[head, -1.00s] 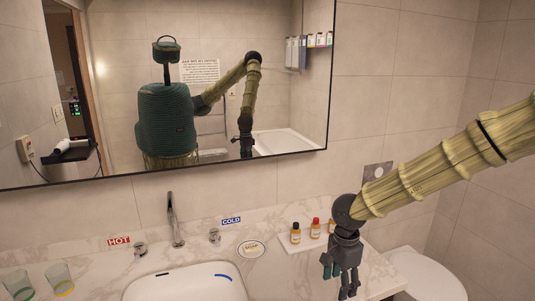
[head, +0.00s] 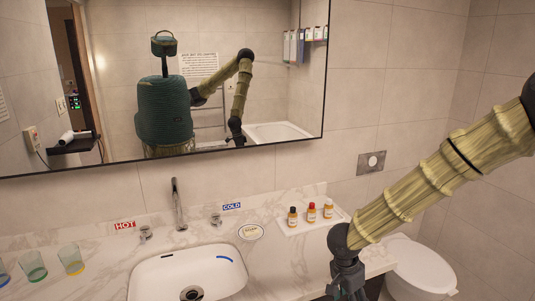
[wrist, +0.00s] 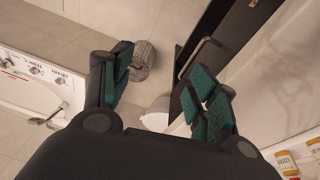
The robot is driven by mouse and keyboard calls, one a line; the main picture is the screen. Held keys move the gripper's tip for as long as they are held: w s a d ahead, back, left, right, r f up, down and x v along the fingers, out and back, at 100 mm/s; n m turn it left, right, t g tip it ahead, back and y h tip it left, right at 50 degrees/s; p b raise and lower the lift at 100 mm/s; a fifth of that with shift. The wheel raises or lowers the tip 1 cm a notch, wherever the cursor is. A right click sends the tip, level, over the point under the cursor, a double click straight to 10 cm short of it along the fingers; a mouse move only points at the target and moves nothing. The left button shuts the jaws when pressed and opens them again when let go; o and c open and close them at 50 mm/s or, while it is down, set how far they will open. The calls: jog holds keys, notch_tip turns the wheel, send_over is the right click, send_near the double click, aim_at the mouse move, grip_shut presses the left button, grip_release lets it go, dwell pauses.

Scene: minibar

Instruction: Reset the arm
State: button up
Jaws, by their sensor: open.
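My gripper (wrist: 164,90) is open and empty in the wrist view, its two dark fingers with green pads spread apart. It points down past a dark panel (wrist: 222,42) with a metal handle. In the head view, my arm reaches in from the right and bends down at a dark joint. Only the upper part of the gripper shows there, at the bottom edge, in front of the counter's right end. Its fingertips are cut off.
The marble counter (head: 92,257) bears a sink (head: 148,283), a tap (head: 178,205), several glasses at left and a tray (head: 292,229) with three small bottles (head: 311,213) left of my wrist. A toilet (head: 420,268) stands at right. A woven bin (wrist: 143,60) stands on the floor.

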jog(key=s+d+f+n+t+h, duration=0.1)
jog(key=s+d+f+n, duration=0.15)
jog(key=s+f, duration=0.5)
jog(key=s+d+f+n+t+h, duration=0.15)
jog(key=s+f+n, duration=0.25)
jog(key=f, duration=0.6)
jog(key=s+a+f+n+g+y, duration=0.1)
jog(key=s+f, duration=0.3)
jog(key=s, duration=0.6)
jog(key=s+a+f+n+g+y, duration=0.1)
jog(key=s+a+f+n+y, duration=0.2)
jog(key=s, duration=0.8)
jog(key=shift+s+f+n+y, duration=0.15)
jog(key=shift+f+n+y, duration=0.25)
jog(key=shift+n, duration=0.35)
jog(key=shift+g, duration=0.25)
